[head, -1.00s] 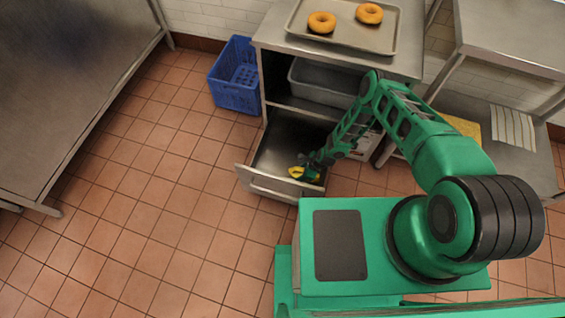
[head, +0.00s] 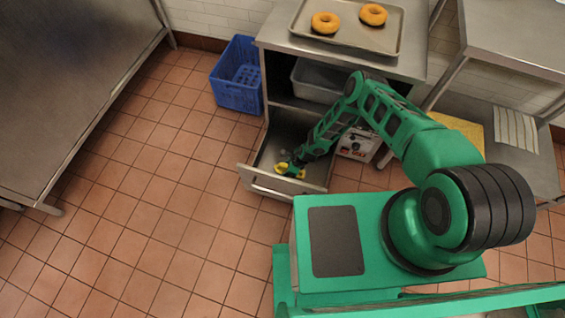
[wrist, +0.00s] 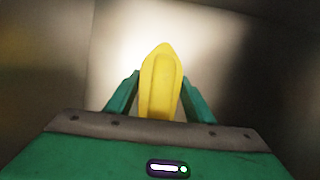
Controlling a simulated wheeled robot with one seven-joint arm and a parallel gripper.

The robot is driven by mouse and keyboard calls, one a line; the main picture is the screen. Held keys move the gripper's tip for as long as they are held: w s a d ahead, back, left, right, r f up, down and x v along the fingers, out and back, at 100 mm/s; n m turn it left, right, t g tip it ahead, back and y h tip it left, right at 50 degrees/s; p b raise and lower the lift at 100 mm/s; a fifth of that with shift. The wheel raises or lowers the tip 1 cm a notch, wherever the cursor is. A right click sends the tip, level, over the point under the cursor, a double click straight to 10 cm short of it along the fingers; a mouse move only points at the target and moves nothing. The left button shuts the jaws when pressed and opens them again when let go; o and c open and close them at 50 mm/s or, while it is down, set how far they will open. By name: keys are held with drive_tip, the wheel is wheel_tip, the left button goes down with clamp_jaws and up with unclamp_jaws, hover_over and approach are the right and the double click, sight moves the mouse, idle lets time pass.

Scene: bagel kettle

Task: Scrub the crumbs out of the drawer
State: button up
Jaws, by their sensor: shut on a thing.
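The steel drawer (head: 262,183) is pulled out below the metal counter unit, with its front toward me. My gripper (head: 287,168) is down inside the drawer, close behind its front wall. It is shut on a yellow scrubber (head: 280,168). In the wrist view the yellow scrubber (wrist: 161,82) stands out between the two green fingers, over a pale, blurred drawer surface. I cannot make out any crumbs in either view. My arm hides the right part of the drawer.
A tray (head: 350,40) with two bagels lies on the counter above, and a grey bin (head: 313,80) sits on the shelf below it. A blue crate (head: 237,92) stands on the floor to the left. A yellow cloth (head: 460,128) lies on the right shelf. The left floor is clear.

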sight(282, 164)
drive_tip(key=shift+w+a+r, duration=0.15)
drive_tip(key=shift+a+r, duration=0.2)
drive_tip(key=shift+a, duration=0.05)
drive_tip(key=shift+d+r, duration=0.1)
drive_tip(key=shift+r, duration=3.5)
